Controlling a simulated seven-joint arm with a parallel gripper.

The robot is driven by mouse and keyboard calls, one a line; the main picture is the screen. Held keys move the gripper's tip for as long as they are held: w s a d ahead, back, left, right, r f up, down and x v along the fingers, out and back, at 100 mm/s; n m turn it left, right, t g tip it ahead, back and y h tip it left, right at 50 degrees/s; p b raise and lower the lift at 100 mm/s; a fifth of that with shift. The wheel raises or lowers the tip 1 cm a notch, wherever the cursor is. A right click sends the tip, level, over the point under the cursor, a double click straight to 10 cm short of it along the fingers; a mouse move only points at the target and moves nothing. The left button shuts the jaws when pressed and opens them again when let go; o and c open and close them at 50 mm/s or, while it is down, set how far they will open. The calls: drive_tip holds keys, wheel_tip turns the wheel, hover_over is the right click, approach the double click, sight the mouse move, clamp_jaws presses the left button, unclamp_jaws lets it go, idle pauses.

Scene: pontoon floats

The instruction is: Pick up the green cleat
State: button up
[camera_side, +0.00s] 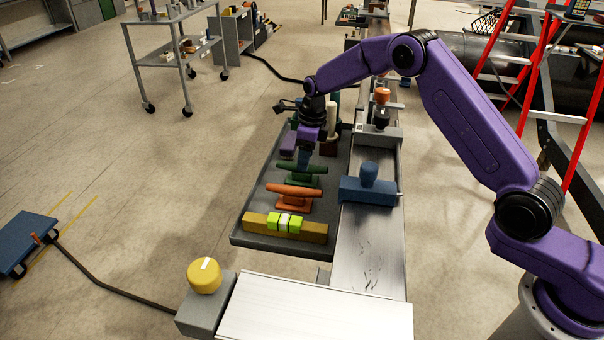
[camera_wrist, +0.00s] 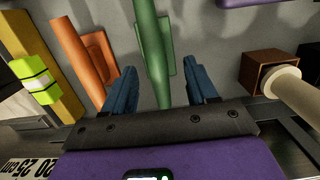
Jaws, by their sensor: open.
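The green cleat (camera_side: 313,171) sits in the grey tray (camera_side: 245,238), behind the orange cleat in the side view. In the wrist view the green cleat (camera_wrist: 150,40) runs from the top edge down between my two blue fingers. My gripper (camera_side: 303,164) points down just over the green cleat. In the wrist view my gripper (camera_wrist: 163,72) is open, with one finger on each side of the cleat and a gap on both sides. Whether the fingertips reach down beside its bar is hard to tell. Part of the cleat is hidden behind my fingers in the side view.
The orange cleat (camera_side: 290,194) lies near the left finger in the wrist view. An ochre bar with lime blocks (camera_side: 258,222) is at the tray's front. A pale post (camera_side: 331,118) on a brown block stands behind. A blue fitting (camera_side: 368,186) sits on the rail to the right.

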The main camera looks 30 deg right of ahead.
drive_tip(key=f, duration=0.3)
drive_tip(key=a+f, duration=0.1)
drive_tip(key=f, duration=0.1)
drive_tip(key=shift+w, duration=0.1)
drive_tip(key=shift+d, duration=0.1)
drive_tip(key=c, duration=0.8)
drive_tip(key=shift+r, duration=0.1)
